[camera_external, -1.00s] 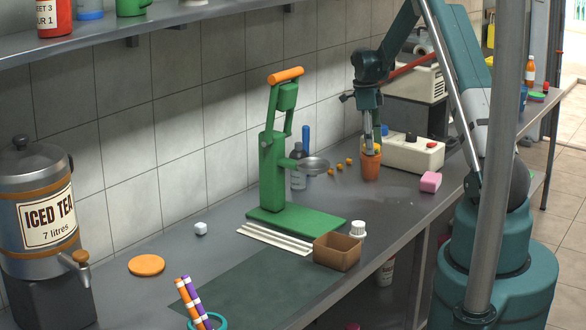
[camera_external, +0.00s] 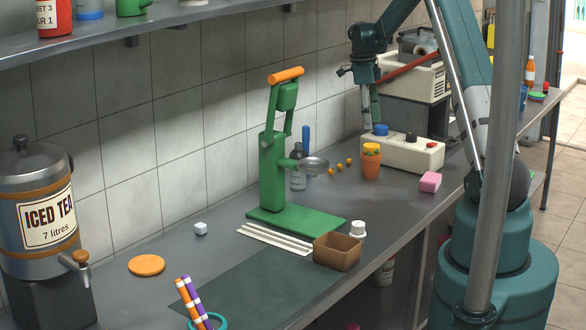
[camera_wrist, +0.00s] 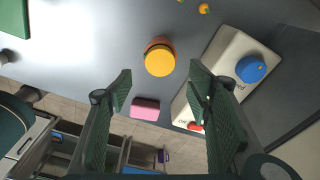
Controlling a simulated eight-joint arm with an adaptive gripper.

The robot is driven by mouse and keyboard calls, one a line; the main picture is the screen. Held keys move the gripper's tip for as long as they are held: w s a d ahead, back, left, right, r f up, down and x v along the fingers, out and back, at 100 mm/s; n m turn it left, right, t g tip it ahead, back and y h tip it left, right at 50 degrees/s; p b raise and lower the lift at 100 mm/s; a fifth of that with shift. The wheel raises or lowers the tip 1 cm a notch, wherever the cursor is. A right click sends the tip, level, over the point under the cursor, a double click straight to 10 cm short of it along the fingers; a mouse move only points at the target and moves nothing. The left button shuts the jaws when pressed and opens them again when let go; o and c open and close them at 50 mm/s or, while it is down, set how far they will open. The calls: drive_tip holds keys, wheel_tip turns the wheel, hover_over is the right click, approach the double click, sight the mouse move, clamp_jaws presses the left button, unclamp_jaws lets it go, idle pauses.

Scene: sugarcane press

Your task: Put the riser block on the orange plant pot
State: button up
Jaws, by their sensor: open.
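The orange plant pot (camera_external: 370,170) stands upright on the grey counter, right of the green press. A round yellow-orange piece (camera_external: 371,149), probably the riser block, sits on top of the pot. In the wrist view the piece (camera_wrist: 159,61) is seen from above and hides most of the pot (camera_wrist: 158,42). My gripper (camera_external: 370,112) hangs above and slightly left of the pot, apart from it. In the wrist view my fingers (camera_wrist: 160,84) are spread wide with nothing between them.
A white box with a blue knob (camera_external: 404,151) stands close behind and right of the pot. A pink block (camera_external: 430,182) lies to its right. Small orange balls (camera_external: 339,168) lie to its left. The green press (camera_external: 272,170) and brown tray (camera_external: 338,251) are further left.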

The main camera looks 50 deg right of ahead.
drive_tip(key=shift+w+r, duration=0.2)
drive_tip(key=shift+r, duration=1.45)
